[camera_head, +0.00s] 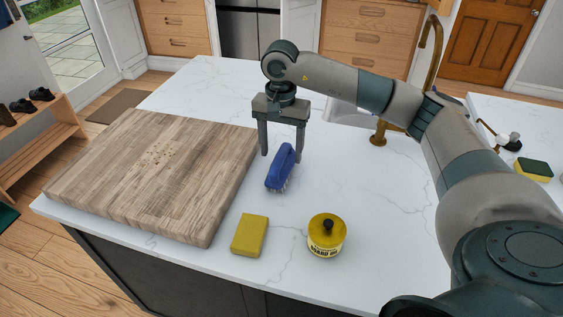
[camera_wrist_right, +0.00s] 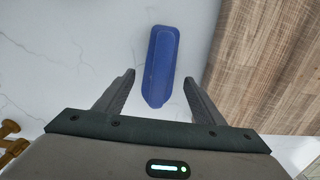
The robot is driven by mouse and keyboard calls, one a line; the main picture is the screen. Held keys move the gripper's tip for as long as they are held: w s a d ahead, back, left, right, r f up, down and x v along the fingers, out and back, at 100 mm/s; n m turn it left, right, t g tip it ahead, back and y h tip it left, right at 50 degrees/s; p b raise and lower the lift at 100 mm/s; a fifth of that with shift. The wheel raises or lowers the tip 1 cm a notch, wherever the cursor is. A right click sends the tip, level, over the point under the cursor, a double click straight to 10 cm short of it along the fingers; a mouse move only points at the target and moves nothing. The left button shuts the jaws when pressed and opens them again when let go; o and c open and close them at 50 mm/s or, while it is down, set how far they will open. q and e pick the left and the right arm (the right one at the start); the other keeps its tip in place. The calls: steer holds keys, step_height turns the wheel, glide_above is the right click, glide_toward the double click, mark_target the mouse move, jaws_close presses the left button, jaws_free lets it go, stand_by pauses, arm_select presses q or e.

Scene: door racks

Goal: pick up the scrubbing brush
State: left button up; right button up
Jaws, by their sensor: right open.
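The scrubbing brush (camera_head: 280,169) is blue with pale bristles and stands on the white marble counter, right of the cutting board. In the right wrist view the blue brush (camera_wrist_right: 160,65) lies ahead of and partly between the fingers, lengthwise along the view. My right gripper (camera_head: 282,155) is open, pointing down just above and behind the brush, with nothing held. In the wrist view the right gripper (camera_wrist_right: 160,85) shows its two fingers apart, one on each side of the brush's near end. I cannot tell the exact height gap. My left gripper is not in view.
A thick wooden cutting board (camera_head: 130,185) with crumbs (camera_head: 160,154) fills the counter's left side. A yellow sponge (camera_head: 249,235) and a yellow-lidded tin (camera_head: 327,236) sit nearer the front edge. A brass faucet (camera_head: 379,134) stands at the back right. Counter right of the brush is clear.

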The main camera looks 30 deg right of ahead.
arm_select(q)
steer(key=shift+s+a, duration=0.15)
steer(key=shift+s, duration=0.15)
arm_select(e)
steer(key=shift+f, duration=0.2)
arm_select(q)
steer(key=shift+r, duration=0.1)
arm_select(e)
steer(key=shift+f, duration=0.1)
steer(key=shift+s+f+p, duration=0.1)
steer(key=shift+f+p, duration=0.4)
steer(key=shift+p, duration=0.15)
step_height(320, 180, down, 3)
steer(key=shift+p, duration=0.8)
steer(key=shift+f, duration=0.55)
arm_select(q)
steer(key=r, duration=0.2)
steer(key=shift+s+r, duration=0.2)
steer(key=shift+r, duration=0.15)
arm_select(e)
steer(key=c, duration=1.1)
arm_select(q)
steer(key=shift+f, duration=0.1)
arm_select(e)
steer(key=shift+r, duration=0.15)
